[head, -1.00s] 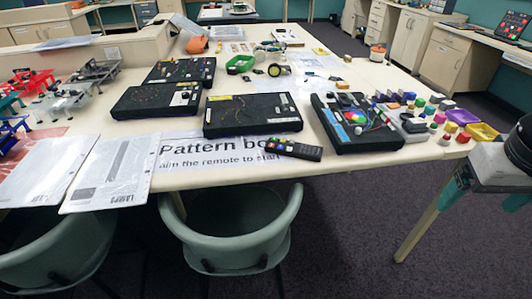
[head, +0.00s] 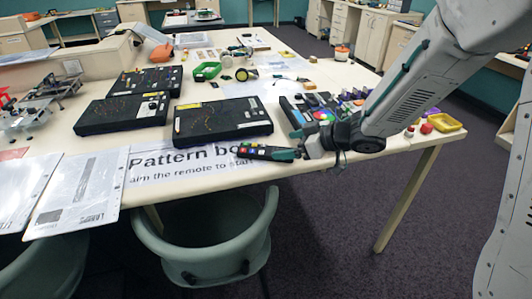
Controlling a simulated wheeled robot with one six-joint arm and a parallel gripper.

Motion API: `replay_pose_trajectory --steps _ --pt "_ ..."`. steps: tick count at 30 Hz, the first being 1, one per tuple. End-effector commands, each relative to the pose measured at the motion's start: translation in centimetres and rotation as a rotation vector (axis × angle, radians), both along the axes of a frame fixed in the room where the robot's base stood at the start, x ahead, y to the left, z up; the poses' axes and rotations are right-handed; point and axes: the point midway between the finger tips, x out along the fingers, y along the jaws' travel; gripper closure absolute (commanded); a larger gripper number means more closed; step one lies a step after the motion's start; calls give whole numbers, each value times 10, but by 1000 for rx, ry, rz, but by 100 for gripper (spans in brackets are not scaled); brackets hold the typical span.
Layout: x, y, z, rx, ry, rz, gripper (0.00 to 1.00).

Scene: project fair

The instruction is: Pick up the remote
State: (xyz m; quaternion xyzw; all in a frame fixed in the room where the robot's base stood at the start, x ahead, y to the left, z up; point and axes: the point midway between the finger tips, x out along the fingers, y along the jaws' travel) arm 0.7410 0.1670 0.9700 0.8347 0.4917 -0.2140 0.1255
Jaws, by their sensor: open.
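The remote (head: 262,152) is a black bar with coloured buttons. It lies near the front edge of the white table, partly over the printed "Pattern bo..." sheet (head: 185,166). My gripper (head: 300,152) is at the remote's right end, reaching in from the right. It is open, and the fingers are small and partly hidden by the wrist. I cannot tell whether they touch the remote or surround its end.
Black boards with wiring (head: 222,121) lie just behind the remote. Another board with a colour wheel (head: 325,116) is partly hidden behind my arm. Printed sheets (head: 75,188) lie at left. A green chair (head: 205,250) stands against the table's front edge.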

Motion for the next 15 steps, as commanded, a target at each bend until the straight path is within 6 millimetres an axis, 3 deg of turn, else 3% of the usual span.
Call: replay_pose_trajectory --steps 15 --pt "26 51 -36 1 0 3 15"
